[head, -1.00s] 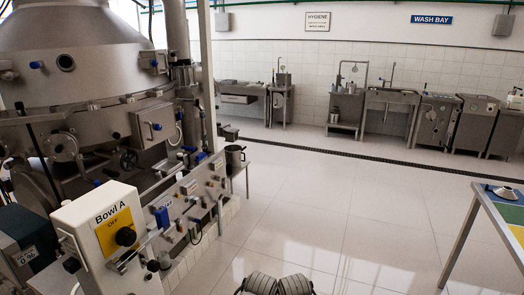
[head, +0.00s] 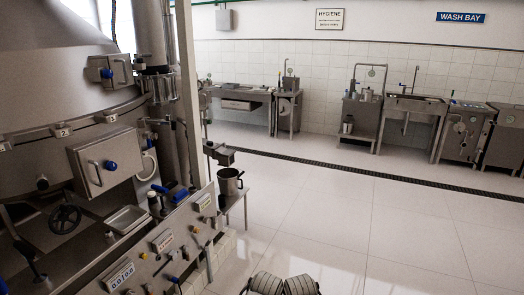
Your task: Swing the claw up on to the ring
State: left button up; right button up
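The disc separator's large steel body (head: 50,75) fills the left side. Its ring (head: 25,144) runs as a rim below the conical hood. Small light fittings sit along the ring, one with a tag marked 2 (head: 62,131). A blue-tipped bracket (head: 112,70) stands at the hood's right edge, above the ring. I cannot tell which of these fittings is the claw, or whether it is up or down. Neither of my grippers shows; only ribbed parts of my own body show at the bottom edge.
A steel box with a blue knob (head: 105,163) juts from the separator. A sloping panel (head: 140,262) with tags and levers stands below it. A pot (head: 230,180) sits on a small stand to its right. The tiled floor (head: 330,225) is open ahead and right.

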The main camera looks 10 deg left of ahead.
aim_at(168, 121)
jog(key=i+u, duration=0.25)
jog(key=u, duration=0.65)
jog(key=i+l, duration=0.25)
jog(key=l, duration=0.2)
jog(key=i+l, duration=0.25)
jog(key=l, duration=0.15)
jog(key=i+l, duration=0.25)
jog(key=l, duration=0.2)
jog(key=i+l, duration=0.25)
jog(key=l, duration=0.15)
jog(key=i+l, duration=0.25)
jog(key=l, duration=0.2)
jog(key=i+l, duration=0.25)
jog(key=l, duration=0.15)
jog(key=i+l, duration=0.25)
jog(key=l, duration=0.2)
jog(key=i+l, duration=0.25)
jog(key=l, duration=0.15)
jog(key=u, duration=1.5)
